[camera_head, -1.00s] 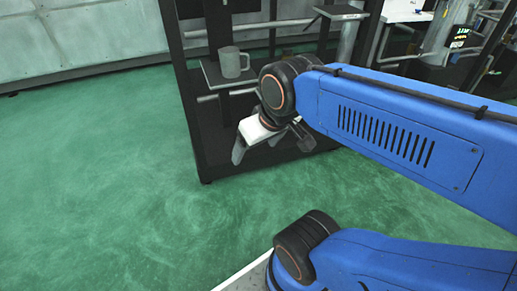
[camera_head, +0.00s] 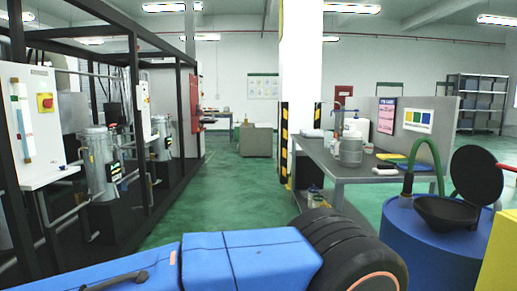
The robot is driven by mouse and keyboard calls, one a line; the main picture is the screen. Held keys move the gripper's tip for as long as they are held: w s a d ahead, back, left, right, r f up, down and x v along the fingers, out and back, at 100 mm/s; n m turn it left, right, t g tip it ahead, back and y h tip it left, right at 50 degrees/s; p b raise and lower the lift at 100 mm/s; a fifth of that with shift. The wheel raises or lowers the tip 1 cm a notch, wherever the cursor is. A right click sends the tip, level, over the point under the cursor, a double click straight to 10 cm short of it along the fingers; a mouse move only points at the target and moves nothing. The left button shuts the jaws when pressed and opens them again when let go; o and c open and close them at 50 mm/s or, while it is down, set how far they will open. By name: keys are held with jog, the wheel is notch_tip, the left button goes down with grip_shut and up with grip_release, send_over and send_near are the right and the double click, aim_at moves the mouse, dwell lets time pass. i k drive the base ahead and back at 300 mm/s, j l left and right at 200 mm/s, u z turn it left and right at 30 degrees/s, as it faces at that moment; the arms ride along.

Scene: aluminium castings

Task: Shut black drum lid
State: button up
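A blue drum (camera_head: 422,240) stands at the lower right of the head view. A black funnel (camera_head: 446,212) sits on its top. A round black lid (camera_head: 476,174) stands raised, almost upright, behind the right side of the funnel, so the lid is open. My gripper is outside the view.
A green hose (camera_head: 434,152) rises from the drum beside the funnel. A yellow object (camera_head: 501,255) stands close on the drum's right. A grey table (camera_head: 345,171) with containers is behind. A striped pillar (camera_head: 301,120) stands by it. Green floor (camera_head: 222,190) is open at centre.

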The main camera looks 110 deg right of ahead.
aim_at(476, 173)
jog(key=z, duration=5.05)
jog(key=k+j+z, duration=0.1)
jog(key=z, duration=0.2)
jog(key=k+j, duration=0.15)
jog(key=k, duration=0.25)
jog(key=k+j, duration=0.2)
jog(key=k, duration=0.2)
jog(key=i+l, duration=0.8)
